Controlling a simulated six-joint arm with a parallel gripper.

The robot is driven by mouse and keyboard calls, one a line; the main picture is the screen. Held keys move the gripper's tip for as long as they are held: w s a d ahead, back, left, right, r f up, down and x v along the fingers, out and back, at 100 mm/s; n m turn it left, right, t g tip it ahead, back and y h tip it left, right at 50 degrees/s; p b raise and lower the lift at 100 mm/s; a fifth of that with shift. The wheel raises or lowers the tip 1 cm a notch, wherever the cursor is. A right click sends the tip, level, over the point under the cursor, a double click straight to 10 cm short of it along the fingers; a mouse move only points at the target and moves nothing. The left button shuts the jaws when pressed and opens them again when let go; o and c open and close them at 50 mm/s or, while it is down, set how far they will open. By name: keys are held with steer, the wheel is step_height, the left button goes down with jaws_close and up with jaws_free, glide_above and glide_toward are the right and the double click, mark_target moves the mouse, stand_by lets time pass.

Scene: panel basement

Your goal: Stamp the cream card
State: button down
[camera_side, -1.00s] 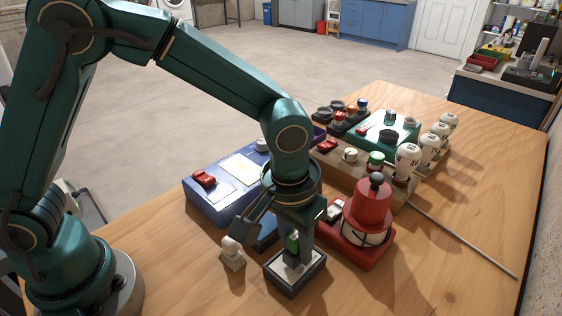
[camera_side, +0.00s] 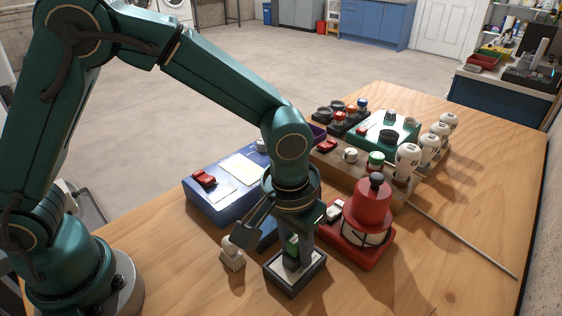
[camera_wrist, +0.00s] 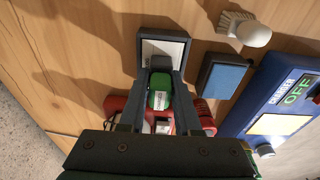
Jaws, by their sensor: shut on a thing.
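The stamp is upright over a dark-framed tray (camera_side: 292,288). The cream card (camera_wrist: 176,48) lies in this tray, partly hidden behind the stamp and fingers. The stamp's lower end is at or just above the card; I cannot tell whether it touches. A blue pad in a dark case (camera_wrist: 225,77) lies beside the tray.
A red lantern-like device (camera_side: 367,215) stands close on the right. A blue control box (camera_side: 215,200) is behind left. The wooden table in front is clear.

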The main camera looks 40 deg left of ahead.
steer(key=shift+r, duration=3.5)
